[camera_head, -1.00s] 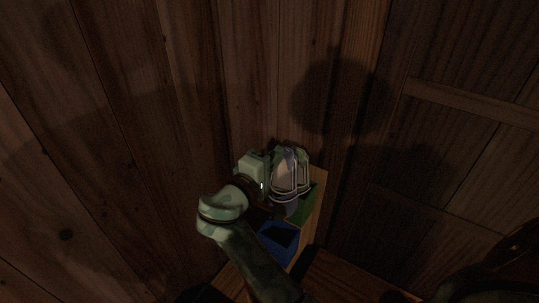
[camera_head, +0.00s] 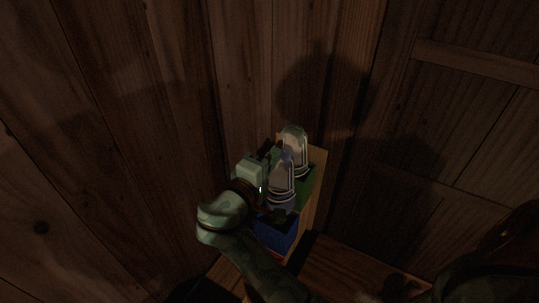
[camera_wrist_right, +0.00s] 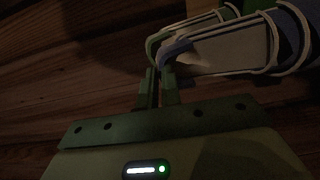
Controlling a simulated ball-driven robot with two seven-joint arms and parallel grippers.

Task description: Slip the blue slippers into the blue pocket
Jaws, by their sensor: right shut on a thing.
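The blue slippers (camera_head: 281,181), pale with blue-grey edging, are held upright in my right gripper (camera_head: 267,168). Its fingers are closed on their edge, and in the right wrist view the gripper (camera_wrist_right: 160,80) meets the near end of the blue-edged slippers (camera_wrist_right: 215,50). In the head view the blue pocket (camera_head: 275,233) is just below the slippers. Their lower end is over or at its top edge; I cannot tell whether any of it is inside. My left gripper is not in view.
Green-edged slippers (camera_head: 296,143) stand behind, at the green pocket (camera_head: 306,190); they also show in the right wrist view (camera_wrist_right: 193,27). Both pockets are on a narrow wooden board (camera_head: 317,165) close to a plank wall (camera_head: 190,100). The scene is dark.

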